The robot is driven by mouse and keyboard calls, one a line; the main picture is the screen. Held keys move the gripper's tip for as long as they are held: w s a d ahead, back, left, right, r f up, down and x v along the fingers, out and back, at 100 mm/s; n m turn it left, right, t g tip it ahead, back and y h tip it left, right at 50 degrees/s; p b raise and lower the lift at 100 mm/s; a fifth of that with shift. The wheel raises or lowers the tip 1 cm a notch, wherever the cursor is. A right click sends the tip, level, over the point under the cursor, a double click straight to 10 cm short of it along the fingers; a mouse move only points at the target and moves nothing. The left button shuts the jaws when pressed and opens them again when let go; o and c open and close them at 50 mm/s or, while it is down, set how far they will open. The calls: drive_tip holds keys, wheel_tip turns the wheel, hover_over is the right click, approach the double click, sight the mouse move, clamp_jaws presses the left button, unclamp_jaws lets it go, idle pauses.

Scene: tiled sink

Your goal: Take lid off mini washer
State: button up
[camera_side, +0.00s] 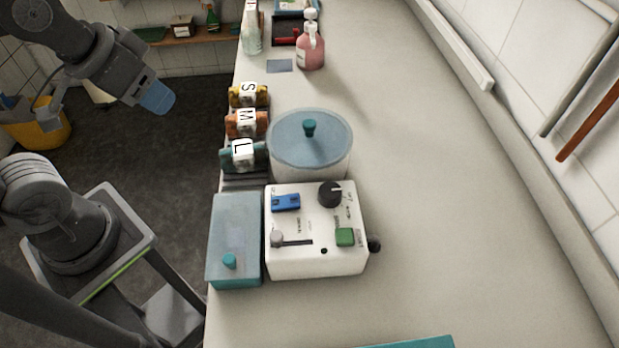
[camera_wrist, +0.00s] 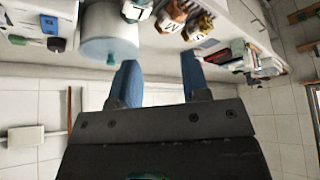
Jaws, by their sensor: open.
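The mini washer is a white round tub (camera_side: 312,172) on the counter, right behind a white control box (camera_side: 316,258). Its translucent blue lid (camera_side: 290,143) lies flat on top, with a teal knob (camera_side: 309,127) at the centre. In the wrist view the tub with its lid (camera_wrist: 110,45) shows at the top, upside down, beyond my fingers. My gripper (camera_side: 157,97) is open and empty, out over the floor left of the counter and well apart from the lid. Its two blue fingers (camera_wrist: 160,78) stand apart in the wrist view.
A teal lidded box (camera_side: 235,215) stands left of the control box. Holders marked S, M and L (camera_side: 246,125) line the counter's left edge beside the tub. A pink pump bottle (camera_side: 310,48) stands farther back. The counter (camera_side: 440,190) right of the tub is clear.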

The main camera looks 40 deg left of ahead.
drive_tip(key=shift+o, duration=1.1)
